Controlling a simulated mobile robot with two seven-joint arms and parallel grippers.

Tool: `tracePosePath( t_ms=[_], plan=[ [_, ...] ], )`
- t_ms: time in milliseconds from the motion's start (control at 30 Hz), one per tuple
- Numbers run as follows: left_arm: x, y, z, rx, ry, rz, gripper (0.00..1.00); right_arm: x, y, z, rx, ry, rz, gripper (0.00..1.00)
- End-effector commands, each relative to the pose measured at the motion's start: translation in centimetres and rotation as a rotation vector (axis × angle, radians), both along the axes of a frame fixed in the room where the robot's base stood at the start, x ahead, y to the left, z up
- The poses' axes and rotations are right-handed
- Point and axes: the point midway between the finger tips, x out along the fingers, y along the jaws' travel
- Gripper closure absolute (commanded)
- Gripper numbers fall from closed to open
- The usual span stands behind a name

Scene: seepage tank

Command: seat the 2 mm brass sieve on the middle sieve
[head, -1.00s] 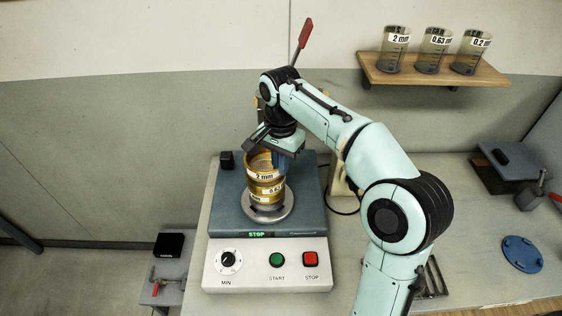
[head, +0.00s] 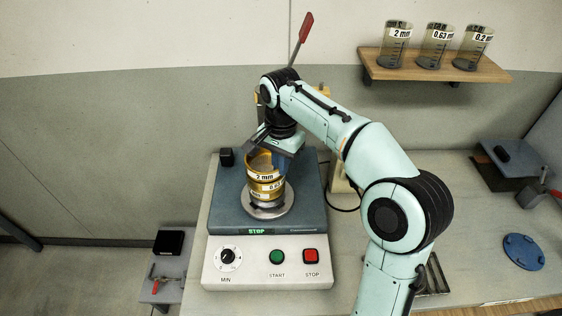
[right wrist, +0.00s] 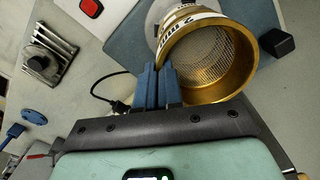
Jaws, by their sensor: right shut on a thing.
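The 2 mm brass sieve (head: 263,176) stands upright on top of the sieve stack in the head view. Its brass rim and mesh (right wrist: 208,55) show in the right wrist view. The middle sieve (head: 266,188), labelled 0.63, is directly below it; I see no clear gap between them, but cannot tell whether the upper one is fully seated. My right gripper (head: 280,158) is shut on the wall of the 2 mm sieve. Its blue fingers (right wrist: 158,84) are close together at the rim in the right wrist view. My left gripper is not in view.
The stack stands on the shaker (head: 310,215), whose display reads STOP. A dark block (head: 226,157) sits at its back left corner. Labelled beakers (head: 436,46) stand on a wall shelf (head: 380,70). A blue disc (head: 523,252) lies on the bench at right.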

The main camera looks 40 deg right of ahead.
Motion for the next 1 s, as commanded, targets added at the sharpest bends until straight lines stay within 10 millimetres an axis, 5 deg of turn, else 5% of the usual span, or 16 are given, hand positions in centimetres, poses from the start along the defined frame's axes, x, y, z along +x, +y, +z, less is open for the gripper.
tracePosePath(
  t_ms=[167, 267, 300, 667, 1000],
  plan=[
    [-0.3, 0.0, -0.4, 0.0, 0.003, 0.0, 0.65, 0.0, 0.0, -0.5, 0.0, 0.0, 0.0, 1.0],
    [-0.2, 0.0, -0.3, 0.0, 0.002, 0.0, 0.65, 0.0, 0.0, -0.4, 0.0, -0.001, 0.0, 0.68],
    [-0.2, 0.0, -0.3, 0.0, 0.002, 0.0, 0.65, 0.0, 0.0, -0.4, 0.0, -0.001, 0.0, 0.64],
    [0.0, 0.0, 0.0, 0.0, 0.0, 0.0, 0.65, 0.1, 0.0, 0.2, 0.0, -0.001, 0.0, 0.64],
    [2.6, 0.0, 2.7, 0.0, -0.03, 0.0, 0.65, 0.3, 0.0, 7.3, 0.0, -0.009, 0.001, 0.64]
  ],
)
